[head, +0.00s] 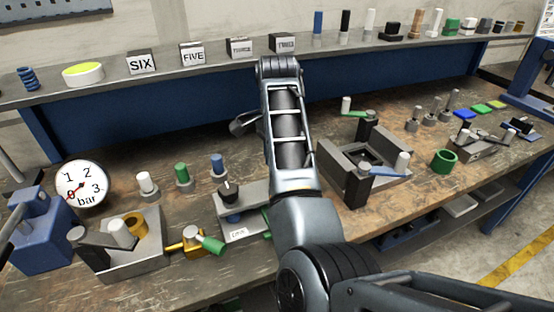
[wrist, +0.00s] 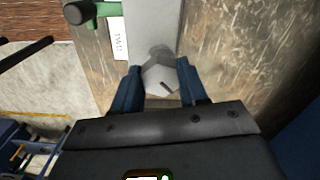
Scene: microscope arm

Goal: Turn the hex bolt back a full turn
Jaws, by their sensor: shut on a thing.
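The hex bolt (wrist: 162,80) shows in the wrist view as a pale grey head with a short dark mark on its face. My gripper (wrist: 160,70) has its two blue fingers on either side of the head and is shut on it. The bolt sits over a grey block (wrist: 151,25) with a white label at its left edge. In the head view my arm crosses the middle of the bench and hides the bolt and the fingers. The labelled grey block (head: 257,194) shows partly beside the arm.
A green handle (wrist: 88,12) lies near the label in the wrist view. Left of my arm are a pressure gauge (head: 82,187), a grey fixture (head: 147,255) and a brass valve (head: 190,241). A square grey fixture (head: 340,165) stands to the right. A shelf runs behind.

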